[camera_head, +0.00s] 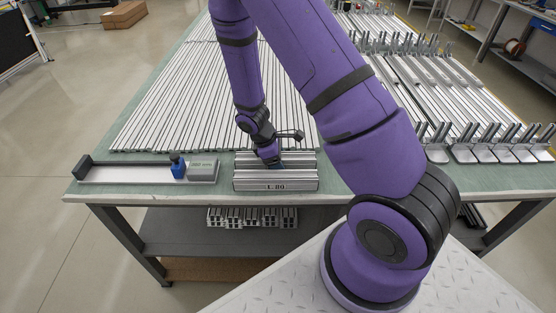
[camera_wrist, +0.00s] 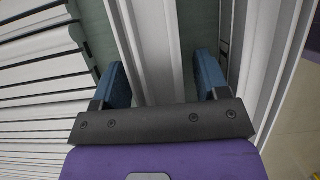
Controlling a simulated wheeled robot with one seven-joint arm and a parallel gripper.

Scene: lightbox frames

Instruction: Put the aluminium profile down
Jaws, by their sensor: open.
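My gripper (camera_head: 277,164) is over the tray marked "L 80" (camera_head: 275,187) near the front edge of the table. In the wrist view its two blue fingers (camera_wrist: 162,76) are apart, one on each side of a pale grooved aluminium profile (camera_wrist: 149,45). Gaps show between the profile and the fingers, with green surface visible in them. The profile lies lengthwise between the tray's pale side walls (camera_wrist: 278,60). Its far end runs out of the wrist view, and its near end is hidden behind my gripper.
Many long profiles (camera_head: 190,95) lie side by side behind the tray. A measuring fixture (camera_head: 130,173) with a blue piece (camera_head: 178,165) stands left of it. Metal brackets (camera_head: 480,145) stand at the right. Short profiles (camera_head: 250,217) lie on the shelf below.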

